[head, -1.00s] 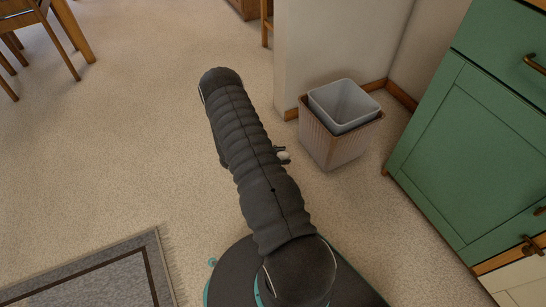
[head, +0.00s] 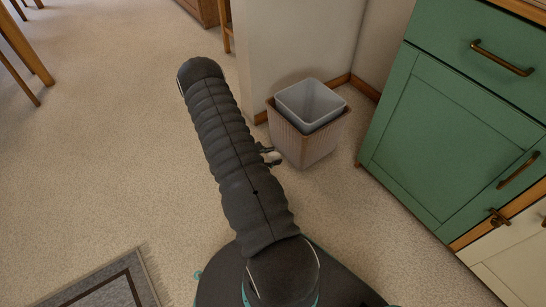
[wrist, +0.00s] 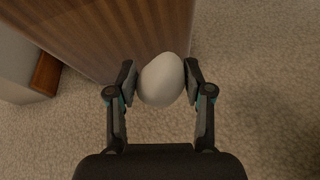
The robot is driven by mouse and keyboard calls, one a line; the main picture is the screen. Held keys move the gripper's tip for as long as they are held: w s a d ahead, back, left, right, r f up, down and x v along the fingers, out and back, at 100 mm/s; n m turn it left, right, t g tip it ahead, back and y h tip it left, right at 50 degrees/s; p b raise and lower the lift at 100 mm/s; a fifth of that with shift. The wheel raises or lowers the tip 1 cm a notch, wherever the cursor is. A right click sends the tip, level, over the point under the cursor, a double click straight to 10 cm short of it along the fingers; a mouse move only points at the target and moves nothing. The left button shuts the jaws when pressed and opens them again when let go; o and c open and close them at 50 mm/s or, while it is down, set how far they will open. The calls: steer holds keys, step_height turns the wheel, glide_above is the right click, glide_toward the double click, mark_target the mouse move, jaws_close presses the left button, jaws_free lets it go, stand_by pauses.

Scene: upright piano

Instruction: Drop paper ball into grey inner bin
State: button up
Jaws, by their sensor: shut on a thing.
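The white paper ball (wrist: 161,80) is between the two fingers of my gripper (wrist: 160,82) in the wrist view, and the gripper is shut on it. In the head view my gripper (head: 270,155) shows only partly past the side of my arm, close to the left side of the bin. The grey inner bin (head: 311,103) sits inside a ribbed brownish outer bin (head: 304,149), its open top facing up. In the wrist view the outer bin's ribbed wall (wrist: 110,35) rises just behind the ball. The inner bin is not visible there.
The bins stand on carpet by a white wall corner (head: 295,40). A green cabinet (head: 450,140) stands to their right. A grey rug (head: 100,285) lies at the lower left. The carpet (head: 110,150) left of my arm is clear.

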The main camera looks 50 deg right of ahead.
steer(key=w+a+r+n+t+y, duration=0.1)
steer(key=w+a+r+n+t, duration=0.85)
steer(key=w, duration=0.45)
steer(key=w+a+r+n+t+y, duration=0.3)
steer(key=a+r, duration=0.5)
steer(key=r, duration=0.1)
steer(key=w+a+r+n+t+y, duration=0.2)
steer(key=w+a+r+n+t, duration=0.1)
steer(key=a+r, duration=0.55)
steer(key=s+d+m+g+h+p, duration=0.1)
steer(key=s+d+m+g+h, duration=0.2)
steer(key=d, duration=1)
steer(key=s+d+m+g+h+p, duration=0.1)
steer(key=d+m+g+h+p, duration=0.2)
steer(key=d, duration=1)
steer(key=s+d+m+g, duration=0.5)
steer(key=s+d, duration=0.3)
steer(key=d, duration=0.4)
steer(key=s+d+m+g, duration=0.5)
steer(key=s+d, duration=0.3)
steer(key=d, duration=0.4)
step_height(320, 180, down, 6)
steer(key=b, duration=0.2)
steer(key=shift+w+a, duration=0.25)
